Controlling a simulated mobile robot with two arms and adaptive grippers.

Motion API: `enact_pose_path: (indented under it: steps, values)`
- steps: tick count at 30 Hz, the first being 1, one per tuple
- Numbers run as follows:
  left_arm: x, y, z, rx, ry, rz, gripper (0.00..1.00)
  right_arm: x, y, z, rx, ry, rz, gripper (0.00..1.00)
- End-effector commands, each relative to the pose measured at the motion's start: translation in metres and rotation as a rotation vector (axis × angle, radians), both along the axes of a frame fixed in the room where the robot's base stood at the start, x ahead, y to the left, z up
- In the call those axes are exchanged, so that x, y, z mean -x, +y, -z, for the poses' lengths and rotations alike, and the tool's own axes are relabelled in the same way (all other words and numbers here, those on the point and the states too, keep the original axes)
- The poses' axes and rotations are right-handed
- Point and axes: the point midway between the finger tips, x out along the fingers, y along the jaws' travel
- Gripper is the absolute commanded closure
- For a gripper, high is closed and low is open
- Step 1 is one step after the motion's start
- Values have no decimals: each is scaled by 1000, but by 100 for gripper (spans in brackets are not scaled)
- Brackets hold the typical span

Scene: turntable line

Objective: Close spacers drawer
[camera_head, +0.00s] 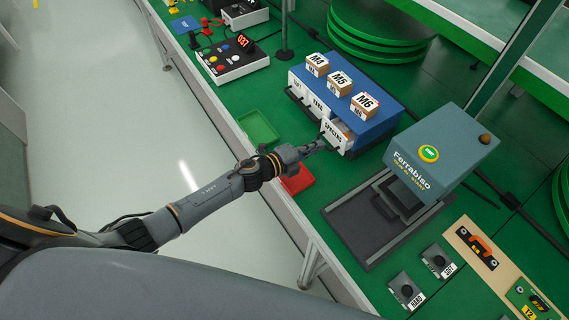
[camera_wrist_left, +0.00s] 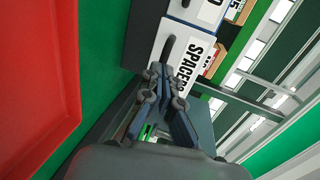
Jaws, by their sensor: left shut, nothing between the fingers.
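The spacers drawer (camera_head: 334,135) is the rightmost drawer of the blue cabinet (camera_head: 371,131). It stands partly pulled out, with contents showing behind its white front. My left gripper (camera_head: 317,147) is shut and empty at the drawer's front, low near its handle side. In the left wrist view the labelled drawer front (camera_wrist_left: 203,46) and its dark handle lie just beyond my fingertips (camera_wrist_left: 165,72). I cannot tell whether the fingers touch the front. My right gripper is not in view.
A red tray (camera_head: 298,180) lies under my left wrist and a green tray (camera_head: 259,129) behind it. The grey Ferrabiso press (camera_head: 440,150) stands right of the cabinet. Boxes labelled M4, M5 and M6 (camera_head: 364,106) sit on the cabinet top.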

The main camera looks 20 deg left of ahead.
Motion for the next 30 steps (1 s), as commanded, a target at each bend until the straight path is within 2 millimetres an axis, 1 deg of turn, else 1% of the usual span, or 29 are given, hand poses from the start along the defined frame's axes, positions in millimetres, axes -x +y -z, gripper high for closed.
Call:
enact_pose_path:
  steps: [1,3,6,10,25,30]
  values:
    - [-7,-6,1,0,-1,1,100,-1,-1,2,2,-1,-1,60]
    - [-15,-11,1,-1,0,1,100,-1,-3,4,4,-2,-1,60]
    - [-23,-18,1,0,0,1,100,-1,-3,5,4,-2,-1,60]
    - [-29,-22,1,-1,1,0,100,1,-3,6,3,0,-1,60]
    - [-32,-25,-2,3,-3,0,100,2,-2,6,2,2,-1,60]
    - [-32,-17,-6,2,-2,0,100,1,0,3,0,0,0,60]
